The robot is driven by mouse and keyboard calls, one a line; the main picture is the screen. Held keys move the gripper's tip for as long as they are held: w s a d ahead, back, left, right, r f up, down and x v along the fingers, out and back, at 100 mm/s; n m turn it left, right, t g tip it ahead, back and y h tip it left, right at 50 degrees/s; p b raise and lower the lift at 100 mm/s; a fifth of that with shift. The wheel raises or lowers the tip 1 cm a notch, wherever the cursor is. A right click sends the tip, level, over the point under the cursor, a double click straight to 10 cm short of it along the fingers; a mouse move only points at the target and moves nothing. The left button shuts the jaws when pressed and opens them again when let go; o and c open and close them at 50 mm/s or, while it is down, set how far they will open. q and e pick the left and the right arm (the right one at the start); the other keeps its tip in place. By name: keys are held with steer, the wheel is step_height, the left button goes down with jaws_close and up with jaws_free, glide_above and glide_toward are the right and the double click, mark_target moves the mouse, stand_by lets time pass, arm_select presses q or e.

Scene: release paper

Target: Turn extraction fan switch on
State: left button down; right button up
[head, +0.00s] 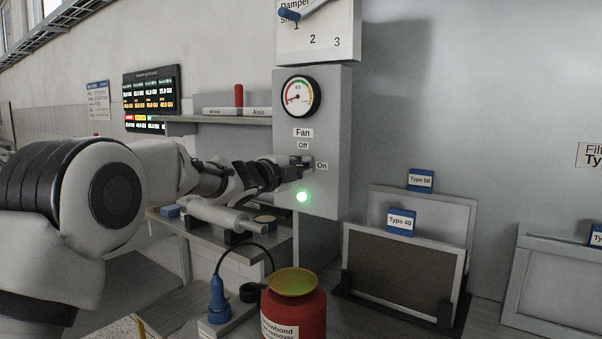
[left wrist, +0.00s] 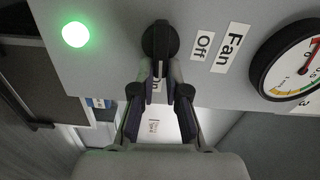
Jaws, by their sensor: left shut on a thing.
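The fan control box (head: 336,120) is a grey panel with "Fan", "Off" and "On" labels. Its dark round switch knob (left wrist: 160,42) shows in the left wrist view, with the handle toward the "On" label, which the fingers partly cover. My left gripper (head: 296,171) reaches the panel beside "On" and is shut on the switch; its fingers (left wrist: 161,78) meet at the knob's handle in the left wrist view. A green lamp (head: 302,197) below the switch is lit, also in the left wrist view (left wrist: 75,34). My right gripper is out of view.
A round gauge (head: 299,96) sits above the switch, and a damper plate (head: 318,42) above that. A shelf (head: 218,120) is to the left. A red container (head: 294,310) and framed filters (head: 402,272) stand below and right.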

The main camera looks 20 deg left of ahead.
arm_select(q)
steer(key=shift+r+m, duration=0.2)
steer(key=shift+m, duration=0.4)
steer(key=c, duration=1.2)
jaws_free()
steer(key=shift+w+f+b, duration=0.2)
steer(key=shift+f+b, duration=0.1)
steer(key=v, duration=1.2)
